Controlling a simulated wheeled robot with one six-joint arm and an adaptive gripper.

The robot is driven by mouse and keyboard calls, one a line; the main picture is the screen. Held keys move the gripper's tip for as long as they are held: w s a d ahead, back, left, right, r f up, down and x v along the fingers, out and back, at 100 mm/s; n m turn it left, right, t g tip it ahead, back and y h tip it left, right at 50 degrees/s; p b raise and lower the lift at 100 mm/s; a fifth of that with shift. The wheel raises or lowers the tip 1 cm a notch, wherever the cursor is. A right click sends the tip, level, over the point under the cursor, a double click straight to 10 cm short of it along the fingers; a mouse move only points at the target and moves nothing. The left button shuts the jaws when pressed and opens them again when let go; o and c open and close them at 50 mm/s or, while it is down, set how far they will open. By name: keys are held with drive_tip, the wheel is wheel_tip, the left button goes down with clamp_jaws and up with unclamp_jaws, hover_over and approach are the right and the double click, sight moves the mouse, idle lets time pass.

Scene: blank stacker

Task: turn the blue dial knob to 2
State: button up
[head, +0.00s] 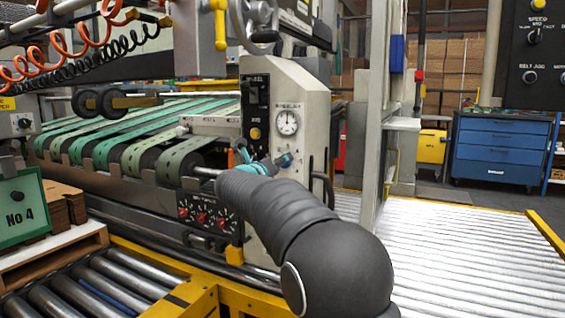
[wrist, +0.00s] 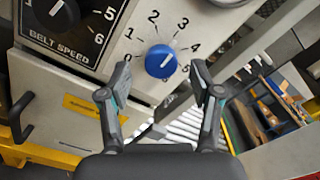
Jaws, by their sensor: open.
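The blue dial knob (wrist: 161,61) sits on a pale panel in the wrist view, ringed by printed numbers; 0 to 4 are readable. A small pale mark shows on its face, towards the lower right, but its exact setting is hard to read. The 2 is at the upper left of the knob. My gripper (wrist: 160,82) is open and empty, with one finger to each side of the knob and a little below it in the picture. In the head view my gripper (head: 266,165) is at the machine's panel, and the knob is not distinguishable there.
A black belt speed dial (wrist: 55,14) is at the upper left of the wrist view. A yellow label (wrist: 94,108) lies below it. In the head view a round gauge (head: 288,122) is above my gripper. A metal roller conveyor (head: 460,240) lies to the right.

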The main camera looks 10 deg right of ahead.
drive_tip(key=shift+x, duration=1.65)
drive_tip(key=c, duration=1.1)
drive_tip(key=shift+c, duration=0.2)
drive_tip(key=shift+r+p, duration=0.1)
drive_tip(key=shift+p, duration=0.25)
drive_tip(key=n+p, duration=0.3)
drive_tip(key=shift+r+n, duration=0.15)
drive_tip(key=shift+n, duration=0.15)
drive_tip(key=n+p, duration=0.4)
drive_tip(key=n, duration=0.1)
drive_tip(key=shift+f+p, duration=0.2)
drive_tip(key=shift+p, duration=0.2)
drive_tip(key=shift+n, duration=0.3)
